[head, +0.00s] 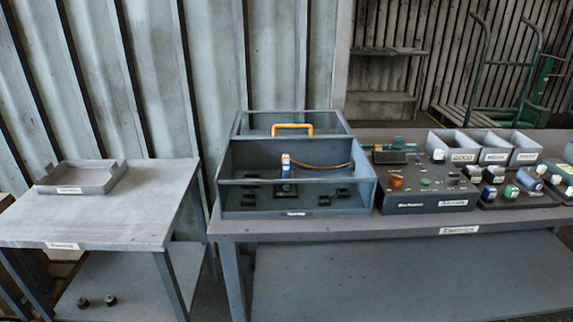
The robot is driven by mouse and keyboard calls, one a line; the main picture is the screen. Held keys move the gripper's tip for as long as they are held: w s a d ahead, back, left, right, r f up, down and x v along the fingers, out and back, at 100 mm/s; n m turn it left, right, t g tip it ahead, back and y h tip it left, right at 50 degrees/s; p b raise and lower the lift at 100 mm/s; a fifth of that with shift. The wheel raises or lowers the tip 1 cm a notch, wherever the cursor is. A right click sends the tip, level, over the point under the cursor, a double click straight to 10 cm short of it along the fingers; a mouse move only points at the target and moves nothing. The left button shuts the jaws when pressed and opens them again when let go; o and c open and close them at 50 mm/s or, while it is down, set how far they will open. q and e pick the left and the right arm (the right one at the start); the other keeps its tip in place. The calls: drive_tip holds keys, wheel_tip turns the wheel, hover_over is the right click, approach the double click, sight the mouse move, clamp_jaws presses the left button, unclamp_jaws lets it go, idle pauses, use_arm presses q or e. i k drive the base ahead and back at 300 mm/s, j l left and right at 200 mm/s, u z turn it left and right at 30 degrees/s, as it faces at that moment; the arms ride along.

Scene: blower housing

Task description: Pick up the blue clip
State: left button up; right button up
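A grey open housing (365,195) with an orange handle (292,127) stands on the left part of the long table. Inside it a small upright part (285,166), blue and whitish, stands on a dark block, with a brown-orange cable (325,167) running to the right from it. I cannot tell whether this part is the blue clip. Small coloured parts, some bluish, also sit on and beside the dark box (425,202) to the right, too small to identify. Neither of my grippers is in view.
The long table (400,226) carries white labelled bins (452,147) and several small cylindrical parts at the right. A separate side table (120,215) at the left holds a shallow grey tray (85,187). A gap separates the tables. A green hand truck (490,80) stands behind.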

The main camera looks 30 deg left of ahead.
sight(285, 166)
drive_tip(key=j+u, duration=0.1)
drive_tip(key=j, duration=0.3)
drive_tip(key=i+j+u, duration=0.15)
drive_tip(key=j, duration=0.2)
drive_tip(key=j+u, duration=0.1)
drive_tip(key=j, duration=0.3)
drive_tip(key=i+j+u, duration=0.1)
drive_tip(key=j, duration=0.25)
drive_tip(key=i, duration=0.05)
